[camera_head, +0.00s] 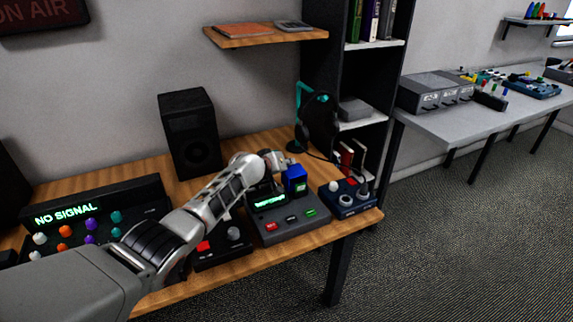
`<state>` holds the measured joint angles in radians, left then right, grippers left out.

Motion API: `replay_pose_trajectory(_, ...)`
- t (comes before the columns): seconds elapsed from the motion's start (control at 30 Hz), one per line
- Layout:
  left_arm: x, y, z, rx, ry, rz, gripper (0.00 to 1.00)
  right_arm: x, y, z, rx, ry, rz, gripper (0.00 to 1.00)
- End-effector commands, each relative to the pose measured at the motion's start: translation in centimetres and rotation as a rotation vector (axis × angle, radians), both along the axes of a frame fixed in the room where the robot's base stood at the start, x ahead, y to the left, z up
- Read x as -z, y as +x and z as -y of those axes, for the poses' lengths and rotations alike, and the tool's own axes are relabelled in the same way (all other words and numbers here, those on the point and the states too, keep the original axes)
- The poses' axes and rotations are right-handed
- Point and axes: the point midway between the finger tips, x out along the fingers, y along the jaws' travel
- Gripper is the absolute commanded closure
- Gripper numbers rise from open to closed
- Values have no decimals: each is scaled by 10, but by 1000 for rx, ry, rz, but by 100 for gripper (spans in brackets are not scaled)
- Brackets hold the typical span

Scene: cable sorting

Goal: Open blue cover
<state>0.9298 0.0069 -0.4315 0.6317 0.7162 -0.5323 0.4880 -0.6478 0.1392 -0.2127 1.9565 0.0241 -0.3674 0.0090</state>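The blue cover (295,180) is a small upright block on the back right of a grey device (290,226) with a green display. I cannot tell whether it is open or closed. My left gripper (278,160) reaches in from the left and hangs just above and left of the blue cover. Its fingers are small and partly overlap each other, so I cannot tell whether they are apart or whether they touch the cover. The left arm hides part of the device's left side. My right gripper is not in view.
A dark box with a red button (204,246) lies under my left arm. A blue box with knobs (348,198) is right of the grey device. A black speaker (189,134), a headphone stand (299,115) and a "NO SIGNAL" panel (92,214) stand on the wooden table.

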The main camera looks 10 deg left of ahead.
Motion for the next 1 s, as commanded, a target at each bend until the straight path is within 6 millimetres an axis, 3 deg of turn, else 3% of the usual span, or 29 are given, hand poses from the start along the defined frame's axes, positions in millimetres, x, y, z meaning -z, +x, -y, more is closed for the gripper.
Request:
replay_pose_trajectory(0.03,22,-7,-3,2,17,-29,100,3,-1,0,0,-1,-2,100)
replay_pose_trajectory(0.57,23,-8,-1,5,18,-28,100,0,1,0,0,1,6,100)
replay_pose_trajectory(0.6,24,-8,-1,6,17,-28,82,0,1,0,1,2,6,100)
replay_pose_trajectory(0.67,23,-8,0,6,17,-28,71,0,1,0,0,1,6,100)
replay_pose_trajectory(1.0,23,-9,5,11,13,-28,71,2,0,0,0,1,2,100)
